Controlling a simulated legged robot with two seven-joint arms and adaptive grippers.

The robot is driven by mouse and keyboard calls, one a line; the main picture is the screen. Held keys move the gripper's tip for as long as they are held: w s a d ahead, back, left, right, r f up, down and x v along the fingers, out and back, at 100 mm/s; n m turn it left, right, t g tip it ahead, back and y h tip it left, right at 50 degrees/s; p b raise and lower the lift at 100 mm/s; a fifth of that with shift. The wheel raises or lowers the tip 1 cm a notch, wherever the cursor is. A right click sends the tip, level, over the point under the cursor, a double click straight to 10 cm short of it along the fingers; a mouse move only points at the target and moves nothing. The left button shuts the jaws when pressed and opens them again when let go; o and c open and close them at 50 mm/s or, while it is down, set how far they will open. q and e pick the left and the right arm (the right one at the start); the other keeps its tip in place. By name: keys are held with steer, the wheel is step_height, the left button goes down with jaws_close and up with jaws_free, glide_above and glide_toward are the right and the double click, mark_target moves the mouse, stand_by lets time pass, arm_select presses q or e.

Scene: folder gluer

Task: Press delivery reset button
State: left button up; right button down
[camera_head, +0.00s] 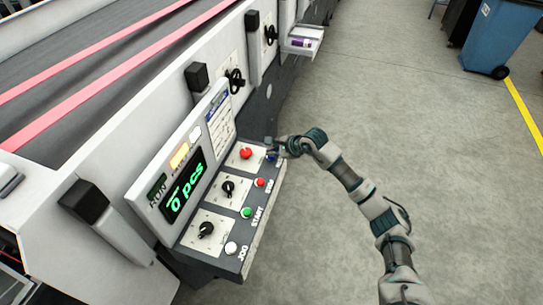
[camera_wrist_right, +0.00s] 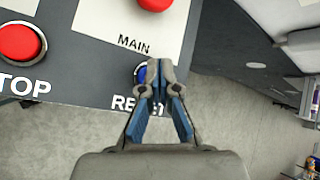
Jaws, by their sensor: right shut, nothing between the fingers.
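The control panel (camera_head: 219,262) is on the side of the machine, with labelled buttons and knobs. The blue reset button (camera_wrist_right: 141,73) is at the panel's edge under the word MAIN, and its RESET label is partly covered by my fingers. My right gripper (camera_head: 273,147) is at the panel's far end, over the blue button. In the wrist view the right gripper (camera_wrist_right: 154,72) is shut and empty, its fingertips overlapping the button. I cannot tell whether they touch it. My left gripper is not in view.
A red button (camera_head: 246,153), a red stop button (camera_head: 260,183), a green start button (camera_head: 247,212) and a white jog button (camera_head: 231,248) share the panel. The display (camera_head: 184,187) reads 0 pcs. Grey floor (camera_head: 330,225) to the right is clear. A blue bin (camera_head: 490,40) stands far off.

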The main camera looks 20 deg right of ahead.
steer(key=shift+f, duration=0.35)
stand_by(0.3)
steer(key=shift+r, duration=1)
steer(key=shift+r+p, duration=1.5)
steer(key=shift+r, duration=1.05)
